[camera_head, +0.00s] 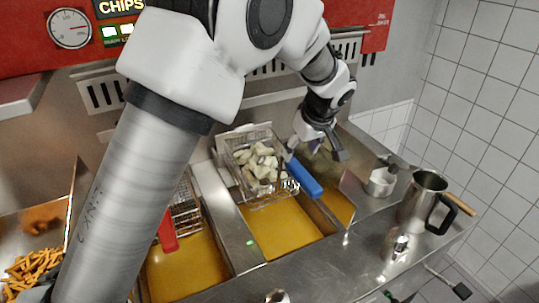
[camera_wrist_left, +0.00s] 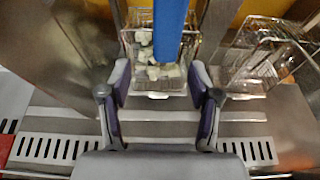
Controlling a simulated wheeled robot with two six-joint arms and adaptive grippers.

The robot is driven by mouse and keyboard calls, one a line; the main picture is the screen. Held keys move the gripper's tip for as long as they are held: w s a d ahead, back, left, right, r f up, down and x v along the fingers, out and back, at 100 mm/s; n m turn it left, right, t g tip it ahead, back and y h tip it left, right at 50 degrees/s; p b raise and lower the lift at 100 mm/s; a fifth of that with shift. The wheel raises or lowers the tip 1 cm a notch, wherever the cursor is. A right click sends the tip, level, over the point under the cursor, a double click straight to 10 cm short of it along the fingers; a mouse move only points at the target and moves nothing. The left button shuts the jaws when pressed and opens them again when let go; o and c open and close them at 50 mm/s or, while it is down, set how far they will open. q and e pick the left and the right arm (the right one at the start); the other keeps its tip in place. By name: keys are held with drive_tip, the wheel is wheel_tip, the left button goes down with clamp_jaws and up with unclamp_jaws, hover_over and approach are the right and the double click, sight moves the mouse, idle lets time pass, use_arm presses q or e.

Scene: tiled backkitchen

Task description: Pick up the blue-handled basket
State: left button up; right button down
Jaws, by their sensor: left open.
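The blue-handled basket (camera_head: 238,158) is a wire fryer basket holding pale chunks of food. It sits at the back of the middle oil vat, and its blue handle (camera_head: 303,177) points toward the front right. My left gripper (camera_head: 318,148) is open just above and behind the handle, near where it meets the basket. In the left wrist view the blue handle (camera_wrist_left: 170,30) runs down the middle, in line with the gap between my open fingers (camera_wrist_left: 160,78). The basket (camera_wrist_left: 150,95) shows below it. No contact is visible. My right gripper is out of view.
A red-handled basket (camera_head: 167,232) hangs over the left vat. Yellow oil (camera_head: 280,232) fills the vats. A steel jug (camera_head: 423,196), a small steel pot (camera_head: 381,182) and a shaker (camera_head: 398,246) stand on the right counter. Fries (camera_head: 30,268) lie at far left.

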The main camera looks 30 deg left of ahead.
sight(295, 164)
use_arm(q)
drive_tip(key=shift+w+a+f, duration=0.1)
drive_tip(key=shift+w+f, duration=0.05)
drive_tip(key=shift+f, duration=0.2)
drive_tip(key=f+p, duration=0.1)
drive_tip(key=s+f+p, duration=0.1)
drive_tip(key=shift+s+a+p, duration=0.2)
drive_tip(key=shift+s+p, duration=0.05)
drive_tip(key=shift+p, duration=0.1)
drive_tip(key=x, duration=0.2)
drive_tip(key=w+x, duration=0.1)
drive_tip(key=x, duration=0.1)
drive_tip(key=shift+a+f+p, duration=0.1)
drive_tip(key=shift+a+p, duration=0.1)
drive_tip(key=shift+p, duration=0.1)
drive_tip(key=shift+w, duration=0.15)
drive_tip(key=shift+s+d+r, duration=0.25)
drive_tip(key=shift+s, duration=0.05)
drive_tip(key=c, duration=0.7)
drive_tip(key=shift+s, duration=0.1)
clamp_jaws()
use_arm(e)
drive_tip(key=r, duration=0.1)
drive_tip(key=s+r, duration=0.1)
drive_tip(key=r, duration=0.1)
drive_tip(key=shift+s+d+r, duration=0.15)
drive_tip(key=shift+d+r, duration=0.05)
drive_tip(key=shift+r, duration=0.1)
